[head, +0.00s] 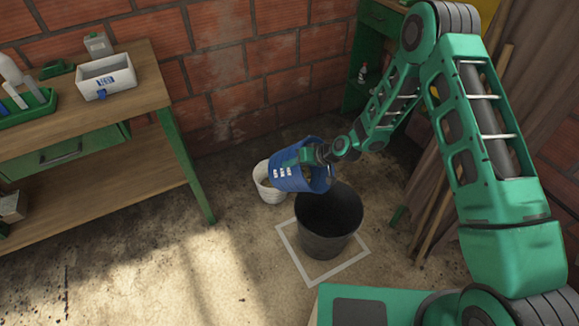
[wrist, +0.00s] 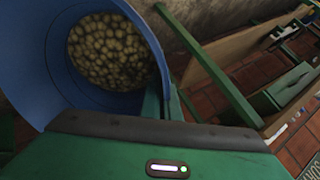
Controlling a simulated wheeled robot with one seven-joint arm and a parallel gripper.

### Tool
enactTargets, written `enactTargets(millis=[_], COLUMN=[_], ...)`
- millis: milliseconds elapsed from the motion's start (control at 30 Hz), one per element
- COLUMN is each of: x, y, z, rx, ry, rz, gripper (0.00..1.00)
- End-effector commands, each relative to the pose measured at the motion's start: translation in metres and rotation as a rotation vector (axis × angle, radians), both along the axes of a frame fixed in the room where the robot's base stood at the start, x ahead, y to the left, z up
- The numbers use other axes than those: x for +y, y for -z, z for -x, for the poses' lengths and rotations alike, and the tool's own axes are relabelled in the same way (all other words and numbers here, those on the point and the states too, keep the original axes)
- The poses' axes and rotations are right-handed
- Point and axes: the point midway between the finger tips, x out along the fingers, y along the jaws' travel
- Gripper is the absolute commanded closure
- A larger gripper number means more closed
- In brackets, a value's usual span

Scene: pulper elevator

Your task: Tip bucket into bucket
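A blue bucket (head: 285,181) with white markings is in my gripper (head: 307,156), off the floor and tilted. In the wrist view the blue bucket (wrist: 28,68) holds many small round brown things (wrist: 112,50). A green finger of my gripper (wrist: 164,95) is at the bucket's wall, and the gripper looks shut on it. The black bucket (head: 325,243) stands upright on the floor, just below and to the right of the blue bucket. Its inside looks dark, and I cannot tell what is in it.
A pale outlined square (head: 294,258) on the floor surrounds the black bucket. A white bucket (head: 266,190) stands behind the blue one. A workbench (head: 150,92) with a white bin (head: 118,78) is at left. Wooden boards (head: 425,150) lean at right. The floor at front left is clear.

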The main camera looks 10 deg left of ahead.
Motion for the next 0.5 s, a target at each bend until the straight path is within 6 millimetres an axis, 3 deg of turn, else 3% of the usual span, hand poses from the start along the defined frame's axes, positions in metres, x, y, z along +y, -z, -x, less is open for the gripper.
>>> enactTargets(millis=[500], x=[-0.038], y=[0.008], z=[0.01], rx=[-0.077], ry=[0.005], rz=[-0.275], gripper=[1.0])
